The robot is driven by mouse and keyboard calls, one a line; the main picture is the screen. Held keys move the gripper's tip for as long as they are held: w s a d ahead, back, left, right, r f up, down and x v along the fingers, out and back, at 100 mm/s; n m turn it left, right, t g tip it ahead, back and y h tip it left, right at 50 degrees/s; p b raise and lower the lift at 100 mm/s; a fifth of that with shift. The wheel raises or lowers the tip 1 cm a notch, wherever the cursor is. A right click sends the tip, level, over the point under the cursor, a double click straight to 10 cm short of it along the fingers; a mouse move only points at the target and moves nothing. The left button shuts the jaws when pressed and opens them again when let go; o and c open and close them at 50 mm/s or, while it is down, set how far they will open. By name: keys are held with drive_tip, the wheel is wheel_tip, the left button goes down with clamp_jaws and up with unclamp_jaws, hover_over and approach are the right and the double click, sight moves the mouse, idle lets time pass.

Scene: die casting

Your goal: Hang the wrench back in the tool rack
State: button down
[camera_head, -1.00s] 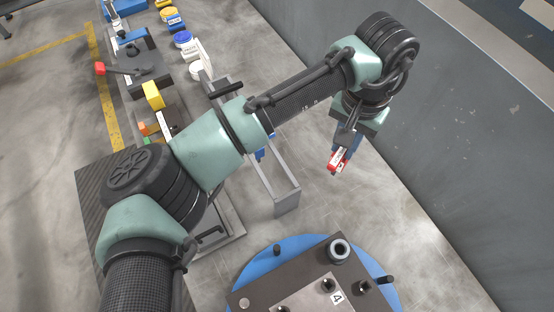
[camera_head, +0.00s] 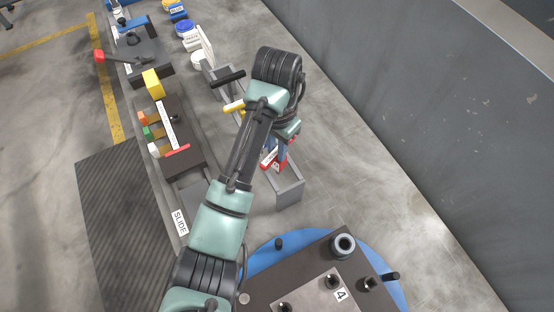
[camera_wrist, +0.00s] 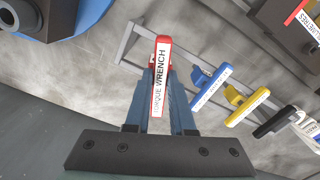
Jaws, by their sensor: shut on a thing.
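The torque wrench shows its red handle with a white label in the wrist view (camera_wrist: 160,78) and in the head view (camera_head: 269,159). My gripper (camera_wrist: 160,100) is shut on it, with the blue-grey fingers on both sides of the handle. The tool rack (camera_head: 289,189) is a grey metal frame. Its rail (camera_wrist: 128,44) passes behind the wrench in the wrist view. The wrench is over or beside the rack's near end; I cannot tell whether it touches. The wrench's lower part is hidden.
A blue-handled tool (camera_wrist: 212,87), a yellow one (camera_wrist: 246,108) and a black one (camera_wrist: 275,122) hang along the rack, right of the wrench in the wrist view. A blue round table with a dark die block (camera_head: 300,270) stands in front. A grey wall (camera_head: 430,130) is at right.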

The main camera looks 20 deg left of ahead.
sight(277, 161)
drive_tip(key=shift+f, duration=2.45)
drive_tip(key=shift+f, duration=0.25)
drive_tip(key=c, duration=0.8)
unclamp_jaws()
drive_tip(key=shift+o, duration=0.2)
wheel_tip(277, 161, up, 11)
drive_tip(key=shift+r+p, duration=0.1)
drive_tip(key=shift+p, duration=1.15)
drive_tip(key=shift+r+p, duration=0.65)
drive_tip(key=shift+r, duration=0.2)
